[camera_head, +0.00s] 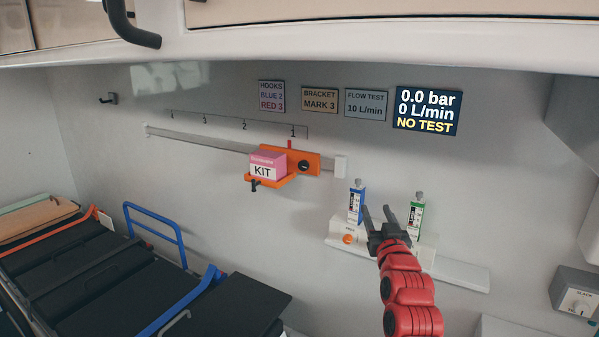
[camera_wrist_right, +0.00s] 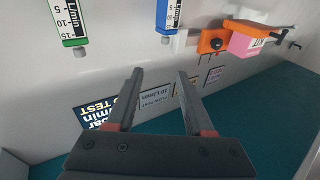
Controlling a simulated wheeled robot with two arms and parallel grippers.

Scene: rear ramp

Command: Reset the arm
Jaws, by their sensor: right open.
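My right arm is red and reaches up from the lower right in the head view. Its dark gripper (camera_head: 376,217) is open and empty, in front of the wall between a blue flow meter (camera_head: 356,203) and a green flow meter (camera_head: 415,217). In the right wrist view the two fingers of the gripper (camera_wrist_right: 157,95) are spread with nothing between them. The blue meter (camera_wrist_right: 170,15) and the green meter (camera_wrist_right: 68,20) show upside down beyond the fingers. Whether a finger touches either meter I cannot tell. My left gripper is not in view.
An orange bracket (camera_head: 307,163) with a pink KIT box (camera_head: 266,164) sits on a wall rail (camera_head: 208,139). A display (camera_head: 428,111) reads NO TEST. A cabinet with a dark handle (camera_head: 140,30) overhangs above. A stretcher with blue rails (camera_head: 156,229) stands lower left.

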